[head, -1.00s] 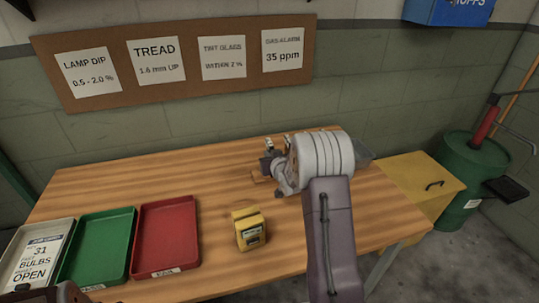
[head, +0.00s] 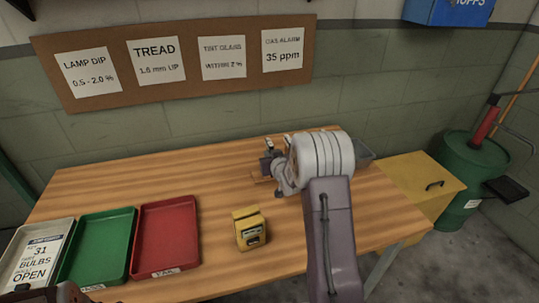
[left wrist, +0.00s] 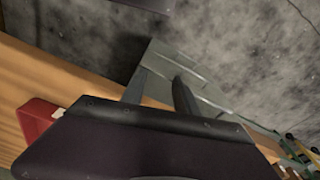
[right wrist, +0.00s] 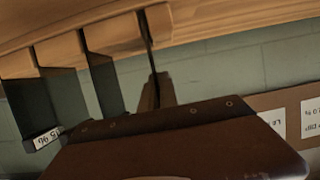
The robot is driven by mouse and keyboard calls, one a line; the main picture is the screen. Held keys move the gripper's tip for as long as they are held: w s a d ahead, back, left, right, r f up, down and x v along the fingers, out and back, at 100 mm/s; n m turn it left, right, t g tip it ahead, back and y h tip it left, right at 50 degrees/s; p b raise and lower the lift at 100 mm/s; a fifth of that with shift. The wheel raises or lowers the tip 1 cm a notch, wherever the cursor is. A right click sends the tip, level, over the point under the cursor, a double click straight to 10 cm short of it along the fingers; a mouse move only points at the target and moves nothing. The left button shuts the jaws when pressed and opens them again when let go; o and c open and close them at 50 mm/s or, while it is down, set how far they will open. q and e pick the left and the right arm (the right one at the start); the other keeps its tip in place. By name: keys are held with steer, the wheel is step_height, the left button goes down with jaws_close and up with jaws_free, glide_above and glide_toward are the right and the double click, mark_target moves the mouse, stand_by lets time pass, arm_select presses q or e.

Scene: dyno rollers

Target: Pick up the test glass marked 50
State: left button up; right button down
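A wooden rack (right wrist: 100,32) holds several dark glass plates (right wrist: 34,95), seen upside down in the right wrist view. The leftmost plate there carries a small white label (right wrist: 47,138) that I cannot read surely; no clear 50 shows. One plate is seen nearly edge-on (right wrist: 146,35). My right gripper (right wrist: 130,75) is close to the rack, its fingers apart among the plates; I cannot tell whether it touches one. In the head view my right gripper (head: 267,164) and wrist hide most of the rack. My left gripper (left wrist: 158,82) is open and empty in the left wrist view.
A yellow meter (head: 250,229) stands on the wooden bench (head: 190,178). A red tray (head: 165,240), a green tray (head: 98,248) and a grey tray (head: 68,228) are at left. A grey bin (head: 364,155) is behind my right wrist. Bare bench lies between.

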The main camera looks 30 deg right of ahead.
mark_target(272, 146)
stand_by(0.3)
step_height(272, 146, up, 5)
steer(key=shift+s+f+p, duration=0.1)
steer(key=shift+s+p, duration=0.05)
steer(key=shift+p, duration=0.6)
steer(key=s+r+p, duration=0.2)
steer(key=s+r, duration=0.4)
steer(key=s, duration=0.5)
steer(key=shift+s+d, duration=0.2)
steer(key=shift+d, duration=0.2)
steer(key=shift+r, duration=0.1)
